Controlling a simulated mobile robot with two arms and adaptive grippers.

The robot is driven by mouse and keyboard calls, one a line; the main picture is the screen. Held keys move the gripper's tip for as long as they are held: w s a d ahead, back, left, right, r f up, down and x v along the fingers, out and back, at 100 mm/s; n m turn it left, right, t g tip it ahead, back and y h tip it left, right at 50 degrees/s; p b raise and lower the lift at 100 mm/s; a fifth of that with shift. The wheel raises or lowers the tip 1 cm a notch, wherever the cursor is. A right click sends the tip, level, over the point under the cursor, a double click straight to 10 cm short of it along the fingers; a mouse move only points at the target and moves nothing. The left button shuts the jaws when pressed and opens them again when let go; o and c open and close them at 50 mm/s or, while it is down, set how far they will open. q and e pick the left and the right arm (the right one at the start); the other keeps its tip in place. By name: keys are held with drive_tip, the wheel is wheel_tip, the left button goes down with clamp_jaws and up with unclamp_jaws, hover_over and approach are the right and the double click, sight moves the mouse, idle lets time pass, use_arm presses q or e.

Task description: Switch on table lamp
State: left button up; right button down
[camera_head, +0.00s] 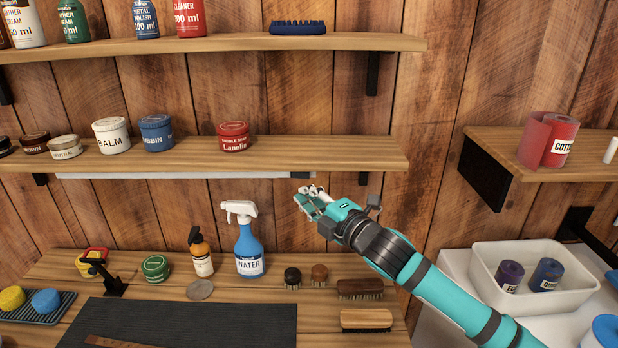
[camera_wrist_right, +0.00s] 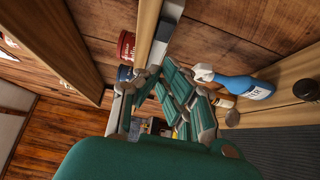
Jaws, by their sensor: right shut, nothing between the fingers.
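A long pale bar (camera_head: 185,175), which looks like a lamp strip, is fixed under the lower wall shelf; I see no glow on it. It also shows in the wrist view (camera_wrist_right: 167,28). No other lamp is clear to me, and I make out no switch. My right gripper (camera_head: 308,200) is shut and empty, just below the bar's right end in the head view. In the wrist view its fingers (camera_wrist_right: 160,78) point toward the bar; whether they touch it I cannot tell. My left gripper is not in view.
The lower shelf (camera_head: 365,152) holds several tins, including a red one (camera_head: 233,136). Below, the bench carries a blue spray bottle (camera_head: 248,248), an amber bottle (camera_head: 200,252), brushes (camera_head: 360,289) and a dark mat (camera_head: 190,322). A white bin (camera_head: 490,262) stands right.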

sight(305, 177)
drive_tip(key=w+p, duration=0.1)
drive_tip(key=w, duration=0.3)
drive_tip(key=shift+w+d+p, duration=0.1)
drive_tip(key=shift+w+p, duration=0.1)
drive_tip(key=shift+p, duration=0.15)
drive_tip(key=shift+w+d+r, duration=0.15)
drive_tip(key=shift+w+d, duration=0.25)
drive_tip(key=shift+w, duration=0.3)
drive_tip(key=shift+f, duration=0.2)
